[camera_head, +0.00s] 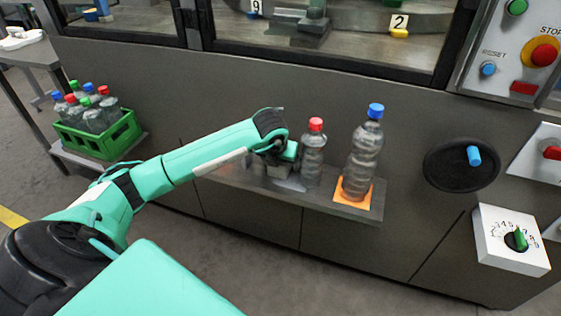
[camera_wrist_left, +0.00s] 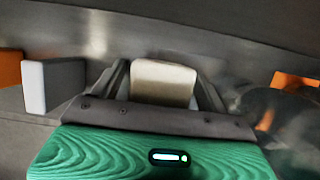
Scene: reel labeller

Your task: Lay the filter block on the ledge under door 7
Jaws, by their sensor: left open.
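My left gripper (camera_head: 279,168) is low over the grey ledge (camera_head: 325,199) on the machine front, left of the red-capped bottle. In the left wrist view, a beige block (camera_wrist_left: 163,83), which looks like the filter block, sits between the two fingers of my left gripper (camera_wrist_left: 163,75). The fingers are open, with no grip on it visible. The block is hidden behind the gripper in the head view. No door number 7 can be read. My right gripper is not in view.
A red-capped bottle (camera_head: 313,152) and a blue-capped bottle (camera_head: 365,153) on an orange pad (camera_head: 356,196) stand on the ledge to the right. A white block (camera_wrist_left: 54,86) stands left of my fingers. A green crate (camera_head: 113,138) of bottles is far left.

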